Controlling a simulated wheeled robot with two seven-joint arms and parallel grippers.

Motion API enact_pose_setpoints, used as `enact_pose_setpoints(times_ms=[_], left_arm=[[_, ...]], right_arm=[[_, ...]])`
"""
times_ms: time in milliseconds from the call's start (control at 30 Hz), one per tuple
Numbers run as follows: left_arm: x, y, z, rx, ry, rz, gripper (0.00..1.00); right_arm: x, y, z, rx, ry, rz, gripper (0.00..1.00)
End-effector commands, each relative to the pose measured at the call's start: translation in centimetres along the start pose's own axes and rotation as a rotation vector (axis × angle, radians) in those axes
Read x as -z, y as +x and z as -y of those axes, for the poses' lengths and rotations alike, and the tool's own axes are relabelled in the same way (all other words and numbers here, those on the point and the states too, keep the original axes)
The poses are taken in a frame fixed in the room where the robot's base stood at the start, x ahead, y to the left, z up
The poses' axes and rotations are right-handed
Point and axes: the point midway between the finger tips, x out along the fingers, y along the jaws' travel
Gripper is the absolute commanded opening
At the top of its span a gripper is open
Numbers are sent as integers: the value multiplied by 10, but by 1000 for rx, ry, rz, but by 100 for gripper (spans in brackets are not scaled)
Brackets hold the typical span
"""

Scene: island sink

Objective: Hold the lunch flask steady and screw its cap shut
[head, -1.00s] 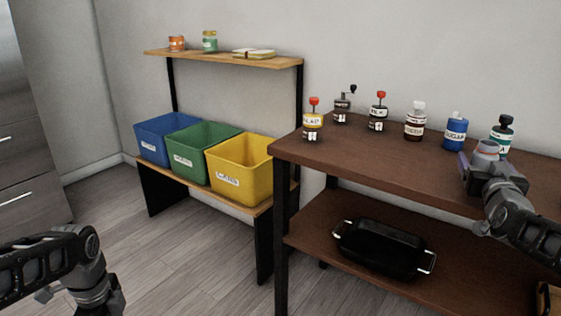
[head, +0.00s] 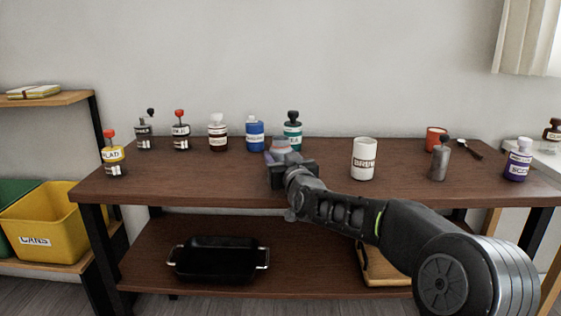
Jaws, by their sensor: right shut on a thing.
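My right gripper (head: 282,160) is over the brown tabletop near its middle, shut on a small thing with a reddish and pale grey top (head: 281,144). The gripper hides most of this thing, and I cannot tell whether it is the lunch flask, its cap or something else. It is also unclear whether it touches the table. A purple jar (head: 517,160) with a light top and a label too small to read surely stands upright at the table's right end. I cannot say for certain which item is the lunch flask. My left gripper is out of view.
Several labelled jars, including a blue one (head: 255,135) and a teal one (head: 292,131), stand behind and left of the gripper. A white mug (head: 364,159), grey bottle (head: 439,160) and red cup (head: 436,137) stand to the right. A black pan (head: 216,259) is on the lower shelf.

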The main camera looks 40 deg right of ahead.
Motion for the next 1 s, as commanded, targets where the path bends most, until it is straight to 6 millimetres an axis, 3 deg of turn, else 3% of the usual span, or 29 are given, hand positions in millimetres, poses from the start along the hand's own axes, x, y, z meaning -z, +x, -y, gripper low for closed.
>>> enact_pose_setpoints(times_ms=[333, 1000], left_arm=[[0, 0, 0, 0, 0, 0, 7], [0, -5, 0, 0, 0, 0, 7]], right_arm=[[0, 0, 0, 0, 0, 0, 4], [13, 0, 0, 0, 0, -2, 4]])
